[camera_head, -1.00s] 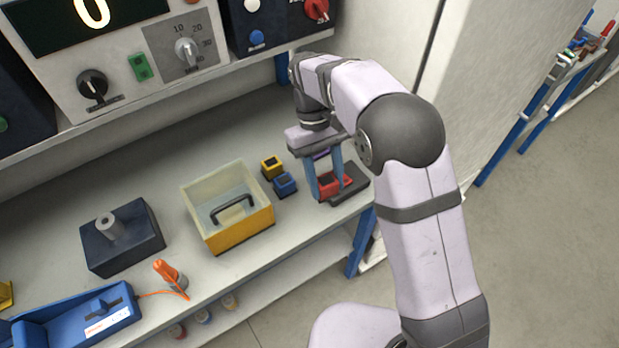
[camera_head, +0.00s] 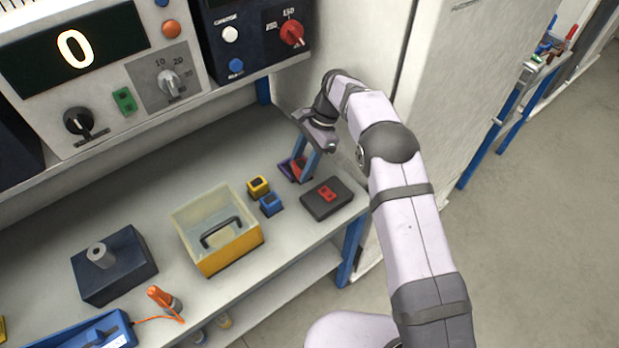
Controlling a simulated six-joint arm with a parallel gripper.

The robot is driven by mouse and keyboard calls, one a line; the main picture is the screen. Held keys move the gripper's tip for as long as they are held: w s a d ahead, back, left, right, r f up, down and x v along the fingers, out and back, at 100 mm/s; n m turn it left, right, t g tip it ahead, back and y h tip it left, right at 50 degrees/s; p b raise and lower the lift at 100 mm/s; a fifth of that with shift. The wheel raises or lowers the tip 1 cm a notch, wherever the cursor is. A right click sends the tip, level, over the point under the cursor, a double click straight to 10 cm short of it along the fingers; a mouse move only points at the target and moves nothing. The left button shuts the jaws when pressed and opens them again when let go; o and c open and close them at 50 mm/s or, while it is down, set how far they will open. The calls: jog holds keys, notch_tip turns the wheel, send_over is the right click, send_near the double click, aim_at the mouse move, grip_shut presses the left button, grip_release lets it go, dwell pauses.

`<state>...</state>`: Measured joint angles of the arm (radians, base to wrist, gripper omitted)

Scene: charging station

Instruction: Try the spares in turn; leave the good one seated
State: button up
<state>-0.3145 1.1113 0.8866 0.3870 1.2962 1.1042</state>
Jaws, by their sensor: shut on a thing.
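My gripper (camera_head: 304,168) has two blue fingers pointing down. It is shut on a small red block (camera_head: 300,166), which is partly hidden by the fingers. The block is at or just above a purple piece (camera_head: 286,169) at the back right of the bench; I cannot tell whether they touch. A yellow block (camera_head: 258,187) and a blue block (camera_head: 271,204) stand side by side, left of the pad.
A yellow bin with clear upper walls (camera_head: 232,250) and a dark box with a grey post (camera_head: 125,270) stand to the left. An orange-handled tool (camera_head: 160,296) trails a cord near the front edge. A display (camera_head: 75,50) reads 0 above.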

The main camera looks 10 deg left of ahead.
jog(key=w+a+r+m+t, duration=0.1)
jog(key=w+a+m+t, duration=0.2)
jog(key=m, duration=1.3)
jog(key=shift+w+r+t, duration=0.4)
jog(key=shift+w+t, duration=1.1)
jog(key=shift+w, duration=0.45)
jog(key=shift+p, duration=0.3)
jog(key=shift+f+b, duration=1.3)
jog(key=shift+f, duration=2)
